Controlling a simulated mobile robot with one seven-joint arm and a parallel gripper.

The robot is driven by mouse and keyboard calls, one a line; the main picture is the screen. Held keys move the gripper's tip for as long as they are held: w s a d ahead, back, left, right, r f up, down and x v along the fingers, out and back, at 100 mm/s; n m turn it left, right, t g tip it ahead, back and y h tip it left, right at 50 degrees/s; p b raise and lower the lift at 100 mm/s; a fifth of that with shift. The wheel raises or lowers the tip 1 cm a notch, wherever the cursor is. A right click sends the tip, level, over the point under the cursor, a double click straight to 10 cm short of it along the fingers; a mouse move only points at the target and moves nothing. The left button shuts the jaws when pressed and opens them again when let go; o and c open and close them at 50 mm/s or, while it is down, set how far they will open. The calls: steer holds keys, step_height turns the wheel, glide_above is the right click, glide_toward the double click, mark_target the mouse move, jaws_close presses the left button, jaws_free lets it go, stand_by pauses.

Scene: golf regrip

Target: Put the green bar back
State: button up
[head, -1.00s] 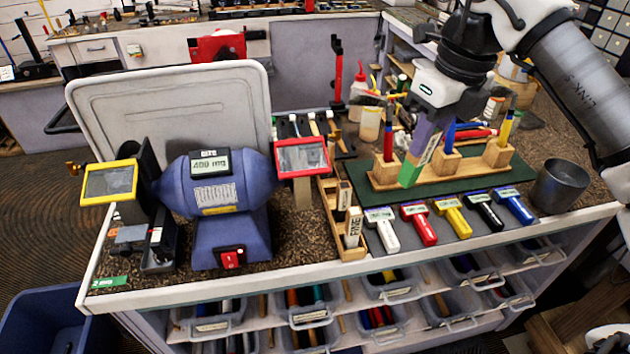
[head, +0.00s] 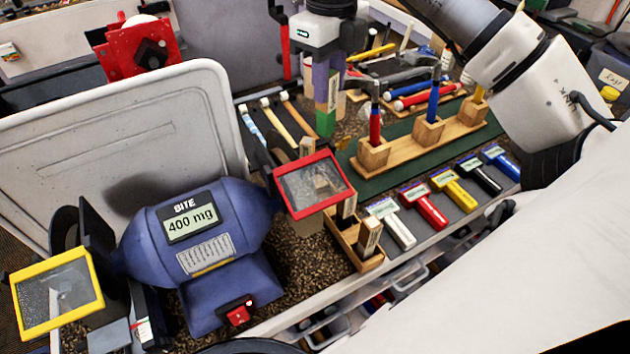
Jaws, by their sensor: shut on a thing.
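My gripper (head: 327,75) is at the upper middle, pointing down, with its purple fingers shut on the green bar. The green bar (head: 326,122) hangs upright below the fingers, with a pale label on its side. It is behind the wooden tray's far end in the picture; I cannot tell how high it is above the bench. The long wooden tray (head: 372,265) runs back from the bench's front edge. It holds upright labelled bars, one at the near end (head: 369,238). The red-framed shield hides the tray's middle, so its slots there cannot be seen.
The blue bench grinder (head: 190,235) with its red-framed shield (head: 314,184) and yellow-framed shield (head: 58,292) stands left of the tray. Hammers lie behind it. A wooden rack (head: 425,135) with upright tools stands right. Several coloured T-shaped tools (head: 425,207) lie along the front.

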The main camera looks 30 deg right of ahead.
mark_target(329, 117)
step_height(329, 117, down, 19)
steer(key=b, duration=0.8)
steer(key=shift+s, duration=0.15)
steer(key=o, duration=0.5)
steer(key=shift+f, duration=0.1)
steer(key=o, duration=0.4)
steer(key=shift+o, duration=0.2)
step_height(329, 117, up, 12)
steer(key=shift+r+b, duration=0.15)
steer(key=shift+b, duration=0.8)
